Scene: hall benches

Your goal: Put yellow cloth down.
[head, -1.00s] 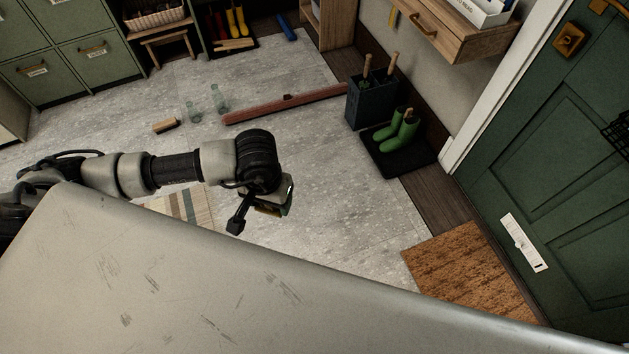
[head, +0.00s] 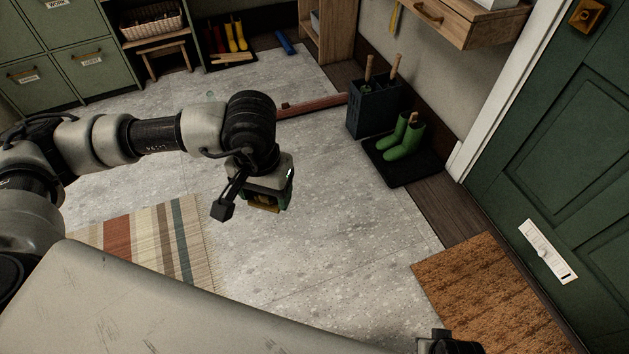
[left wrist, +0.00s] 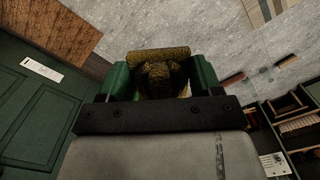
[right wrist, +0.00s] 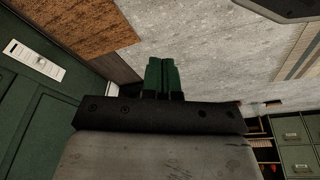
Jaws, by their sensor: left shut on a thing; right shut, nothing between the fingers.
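The yellow cloth (left wrist: 160,75) is bunched between the green fingers of my left gripper (left wrist: 163,85) in the left wrist view. In the head view my left gripper (head: 266,201) hangs above the grey floor, left of the green boots, with a small bit of the cloth (head: 264,208) showing under it. Most of the cloth is hidden there by the gripper. My right gripper (right wrist: 162,75) is shut and empty in the right wrist view, its green fingers together, over the floor.
Green boots (head: 405,138) stand on a black tray by a dark bin (head: 373,108) with wooden handles. A brown doormat (head: 490,295) lies before the green door (head: 560,170). A striped rug (head: 160,240) lies at left. The grey floor (head: 330,240) between is clear.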

